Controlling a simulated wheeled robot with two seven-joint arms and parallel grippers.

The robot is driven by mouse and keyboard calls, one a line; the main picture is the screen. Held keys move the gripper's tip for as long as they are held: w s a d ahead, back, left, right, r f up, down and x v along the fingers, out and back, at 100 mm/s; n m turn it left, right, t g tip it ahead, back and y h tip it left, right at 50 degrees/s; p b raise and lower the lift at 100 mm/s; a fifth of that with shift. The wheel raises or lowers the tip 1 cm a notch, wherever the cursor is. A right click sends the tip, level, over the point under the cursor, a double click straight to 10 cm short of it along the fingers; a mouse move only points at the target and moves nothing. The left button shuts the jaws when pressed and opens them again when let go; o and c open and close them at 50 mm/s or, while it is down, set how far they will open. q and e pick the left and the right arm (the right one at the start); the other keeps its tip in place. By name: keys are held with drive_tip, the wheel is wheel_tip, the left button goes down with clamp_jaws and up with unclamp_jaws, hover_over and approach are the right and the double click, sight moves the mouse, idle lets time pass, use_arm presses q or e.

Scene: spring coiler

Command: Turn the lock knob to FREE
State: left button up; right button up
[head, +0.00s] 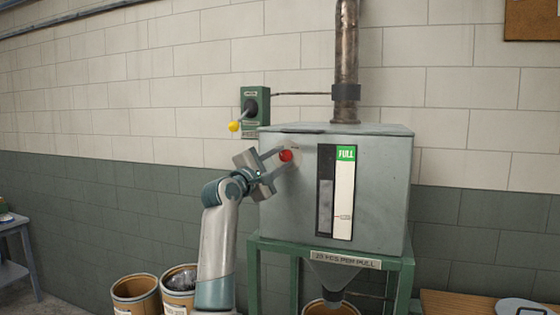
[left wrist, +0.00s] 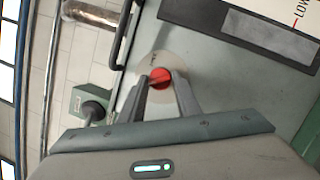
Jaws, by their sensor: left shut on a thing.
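The red lock knob (head: 286,155) is on the front of a grey metal hopper box (head: 380,190), near its upper left. In the left wrist view the red knob (left wrist: 160,78) sits on a pale round plate, with a raised bar across its face. My left gripper (head: 281,164) is at the knob, with its fingers on either side of it. In the left wrist view the fingertips (left wrist: 163,84) close on the knob. The lettering around the knob is too small to read. My right gripper is not in view.
A green switch box (head: 256,105) with a yellow-tipped lever (head: 234,126) is on the wall left of the hopper. A level gauge (head: 345,195) marked FULL is right of the knob. Drums (head: 136,290) stand below. A wooden table (head: 470,303) is at lower right.

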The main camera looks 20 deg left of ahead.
use_arm(q)
drive_tip(key=m, duration=0.2)
drive_tip(key=m+g, duration=0.1)
drive_tip(key=m, duration=0.1)
drive_tip(key=shift+a+m+g+h, duration=0.1)
drive_tip(key=shift+m+g+h, duration=0.2)
drive_tip(key=m+g+p, duration=0.1)
drive_tip(key=m, duration=0.2)
drive_tip(key=shift+r+m, duration=0.1)
drive_tip(key=shift+m, duration=0.3)
drive_tip(key=m+g+p, duration=0.1)
drive_tip(key=m, duration=0.3)
drive_tip(key=shift+r, duration=0.15)
drive_tip(key=m+g+y+p, duration=0.1)
drive_tip(key=m, duration=0.2)
drive_tip(key=shift+m+y, duration=0.3)
drive_tip(key=shift+y, duration=0.1)
drive_tip(key=o, duration=1)
drive_tip(key=shift+r, duration=0.1)
drive_tip(key=shift+s+r, duration=0.1)
